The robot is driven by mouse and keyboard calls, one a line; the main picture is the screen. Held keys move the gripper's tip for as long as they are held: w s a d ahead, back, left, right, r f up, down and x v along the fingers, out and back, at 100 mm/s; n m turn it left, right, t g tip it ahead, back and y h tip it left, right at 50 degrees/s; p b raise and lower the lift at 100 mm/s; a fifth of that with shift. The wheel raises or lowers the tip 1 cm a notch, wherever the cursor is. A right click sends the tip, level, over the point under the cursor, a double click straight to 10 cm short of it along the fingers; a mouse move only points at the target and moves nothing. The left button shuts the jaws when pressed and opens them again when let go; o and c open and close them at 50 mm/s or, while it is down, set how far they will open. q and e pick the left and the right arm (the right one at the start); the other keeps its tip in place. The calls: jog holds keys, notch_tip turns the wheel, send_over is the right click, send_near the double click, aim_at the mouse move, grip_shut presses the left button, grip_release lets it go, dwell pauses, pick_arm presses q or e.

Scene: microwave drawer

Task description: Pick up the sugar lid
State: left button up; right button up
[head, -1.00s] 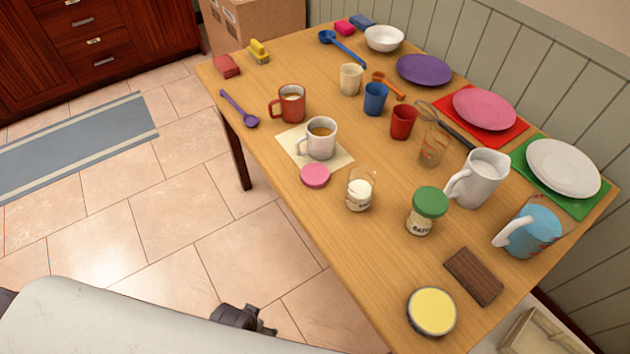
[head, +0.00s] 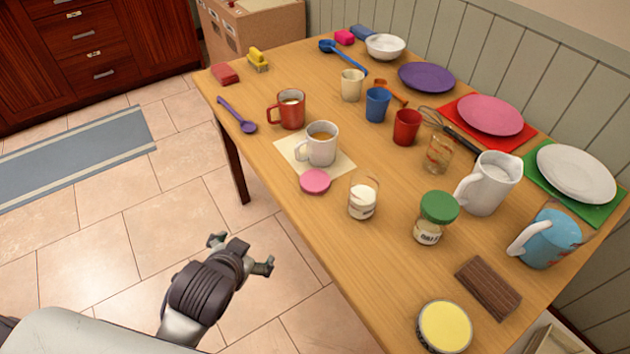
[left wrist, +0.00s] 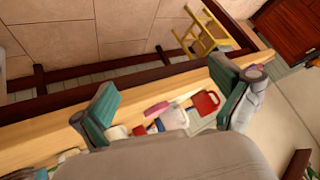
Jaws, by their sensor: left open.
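The pink round lid (head: 315,181), which I take as the sugar lid, lies flat on the wooden table near its left edge. Beside it stands an open glass jar (head: 362,198) with white contents. My left gripper (head: 240,253) is open and empty, off the table's left edge, to the lower left of the lid and apart from it. In the left wrist view the lid (left wrist: 157,108) shows small between the two spread fingers. My right gripper is not in view.
A white mug (head: 321,146) on a cream mat stands just behind the lid, with a red mug (head: 290,108) farther back. A green-lidded jar (head: 435,217) and white pitcher (head: 489,184) stand to the right. The table edge lies between gripper and lid.

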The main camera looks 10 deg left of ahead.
pick_arm(q)
jog(key=w+d+r+m+t+h, duration=0.1)
jog(key=w+d+r+m+t, duration=0.2)
jog(key=w+r+t, duration=0.35)
jog(key=w+d+r+m+t+h, duration=0.2)
jog(key=w+d+r+m+t, duration=0.15)
jog(key=w+r, duration=0.6)
jog(key=s+d+r+m+t+h, duration=0.1)
jog(key=s+d+r+m+h, duration=0.2)
jog(key=d+r+m+h, duration=0.65)
jog(key=s+d+r+m+g+h, duration=0.3)
jog(key=d+m+g+h, duration=0.3)
jog(key=m+g+h, duration=0.7)
jog(key=m+g+y, duration=0.4)
jog(key=m+y, duration=0.9)
jog(key=y, duration=0.8)
send_near(314, 180)
jog(key=shift+x, duration=1.2)
jog(key=shift+p+x, duration=0.55)
jog(key=shift+x, duration=2.55)
